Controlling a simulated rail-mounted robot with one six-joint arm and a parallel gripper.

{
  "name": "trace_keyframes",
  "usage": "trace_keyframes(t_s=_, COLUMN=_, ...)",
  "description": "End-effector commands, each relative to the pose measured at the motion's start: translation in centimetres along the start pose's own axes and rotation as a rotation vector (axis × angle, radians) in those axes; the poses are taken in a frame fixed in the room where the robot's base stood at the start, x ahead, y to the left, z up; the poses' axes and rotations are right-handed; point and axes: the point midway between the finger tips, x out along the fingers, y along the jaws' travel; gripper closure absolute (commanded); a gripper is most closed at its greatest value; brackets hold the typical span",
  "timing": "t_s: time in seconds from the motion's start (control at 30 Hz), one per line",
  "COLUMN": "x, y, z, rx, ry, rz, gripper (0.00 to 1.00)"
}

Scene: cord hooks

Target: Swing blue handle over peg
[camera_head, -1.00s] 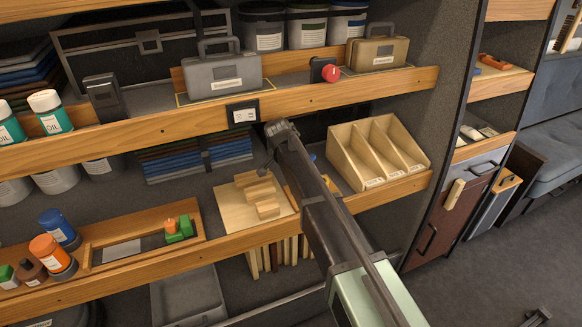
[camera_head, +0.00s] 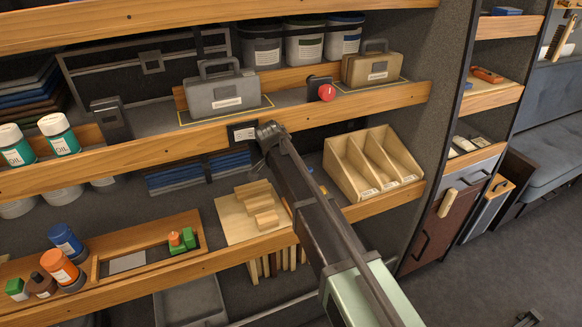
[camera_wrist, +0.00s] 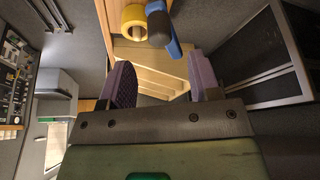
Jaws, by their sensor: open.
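The blue handle (camera_wrist: 175,47) shows at the top middle of the wrist view, cut by the upper edge. A dark, round end (camera_wrist: 160,28) lies against it; I cannot tell whether this is the peg or part of the handle's tool. My gripper (camera_wrist: 161,78) is open, its two purple fingers apart with nothing between them. The handle appears beyond the fingertips, nearer the right finger, and no contact shows. In the head view my arm hides the gripper, and I cannot make out the handle or a peg there.
A yellow ring or roll (camera_wrist: 133,17) is left of the handle. A wooden divided bin (camera_head: 374,164) stands on the middle shelf, right of my arm. A grey case (camera_head: 222,92) and a tan case (camera_head: 372,67) sit above. A dark framed panel (camera_wrist: 267,60) is at right in the wrist view.

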Motion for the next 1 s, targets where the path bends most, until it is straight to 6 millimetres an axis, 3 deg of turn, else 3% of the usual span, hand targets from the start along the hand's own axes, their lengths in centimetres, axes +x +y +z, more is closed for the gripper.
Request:
trace_keyframes(t_s=0.07, x=-1.2, y=0.0, z=-0.1, rx=0.000, ry=0.000, rz=0.000, gripper=0.43)
trace_keyframes(t_s=0.37, x=-0.4, y=0.2, z=-0.2, rx=0.006, ry=0.000, rz=0.003, gripper=0.43)
trace_keyframes(t_s=0.47, x=2.0, y=1.6, z=-1.6, rx=0.039, ry=0.000, rz=0.017, gripper=0.43)
trace_keyframes(t_s=0.57, x=6.5, y=5.1, z=-3.9, rx=0.121, ry=-0.034, rz=0.029, gripper=0.43)
trace_keyframes(t_s=0.63, x=10.3, y=7.9, z=-4.4, rx=0.241, ry=-0.157, rz=-0.025, gripper=0.43)
trace_keyframes(t_s=0.77, x=13.2, y=10.4, z=-3.9, rx=0.547, ry=-0.448, rz=-0.198, gripper=0.43)
trace_keyframes(t_s=0.87, x=12.9, y=10.9, z=-3.6, rx=0.811, ry=-0.715, rz=-0.351, gripper=0.43)
trace_keyframes(t_s=1.0, x=7.9, y=9.7, z=-3.8, rx=1.106, ry=-1.104, rz=-0.517, gripper=0.43)
